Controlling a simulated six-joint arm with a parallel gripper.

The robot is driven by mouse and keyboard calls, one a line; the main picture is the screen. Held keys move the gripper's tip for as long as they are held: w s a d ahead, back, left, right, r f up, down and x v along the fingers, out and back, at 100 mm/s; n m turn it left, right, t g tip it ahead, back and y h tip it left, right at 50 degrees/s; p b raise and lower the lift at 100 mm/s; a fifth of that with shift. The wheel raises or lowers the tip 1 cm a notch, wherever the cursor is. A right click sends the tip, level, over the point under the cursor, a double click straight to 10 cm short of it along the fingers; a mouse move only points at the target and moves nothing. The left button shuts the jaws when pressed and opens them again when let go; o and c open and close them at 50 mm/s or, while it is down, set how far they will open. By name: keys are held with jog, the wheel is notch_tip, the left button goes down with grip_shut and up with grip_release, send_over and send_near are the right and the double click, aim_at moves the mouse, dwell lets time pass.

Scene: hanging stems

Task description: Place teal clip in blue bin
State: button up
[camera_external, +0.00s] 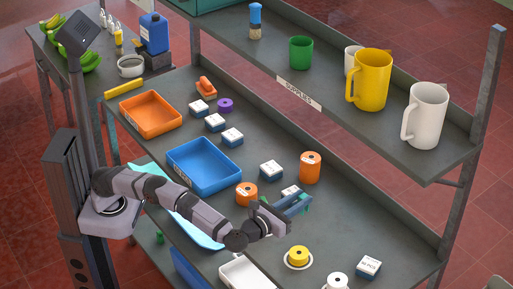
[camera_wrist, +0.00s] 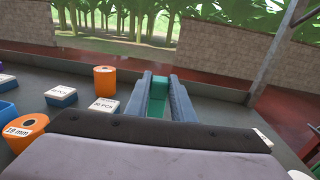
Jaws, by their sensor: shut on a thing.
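The teal clip (camera_wrist: 157,97) is between the two fingers of my gripper (camera_wrist: 160,85) in the wrist view, and the jaws are shut on it. In the external view my gripper (camera_external: 288,206) is over the right half of the bench, right of the small orange spool; the fingers hide most of the clip there. The blue bin (camera_external: 205,167) is an open, empty tray on the bench, to the left of and behind my gripper. Its edge shows at the left of the wrist view (camera_wrist: 6,109).
A short orange spool (camera_external: 246,194) and a taller orange spool (camera_external: 310,167) stand near my gripper, with small white-topped boxes (camera_external: 271,170) around. An orange bin (camera_external: 151,114) lies beyond the blue one. A shelf with mugs overhangs the back.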

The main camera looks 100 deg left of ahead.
jog(key=s+a+r+g+p, duration=0.1)
jog(key=a+r+p, duration=0.2)
jog(key=r+p, duration=0.4)
jog(key=s+a+r+p, duration=0.1)
jog(key=a+r+p, duration=0.3)
jog(key=r, duration=0.5)
jog(key=s+a+f+n+g+y+p, duration=0.1)
jog(key=s+a+f, duration=0.4)
jog(key=s, duration=0.5)
jog(key=s+a+f+n+g+p, duration=0.1)
jog(key=s+a+f+p, duration=0.2)
jog(key=s, duration=0.7)
jog(key=s+a+f+n+g+y+p, duration=0.1)
jog(key=s+a+f+p, duration=0.1)
jog(key=s+a+f, duration=0.4)
jog(key=s+f, duration=0.1)
jog(key=s, duration=0.3)
jog(key=shift+s+a+f+g+y, duration=0.25)
jog(key=shift+s+a+g+y, duration=0.05)
jog(key=shift+s, duration=0.1)
jog(key=shift+f, duration=0.1)
notch_tip(320, 180, down, 6)
jog(key=shift+p, duration=0.35)
jog(key=shift+f, duration=0.1)
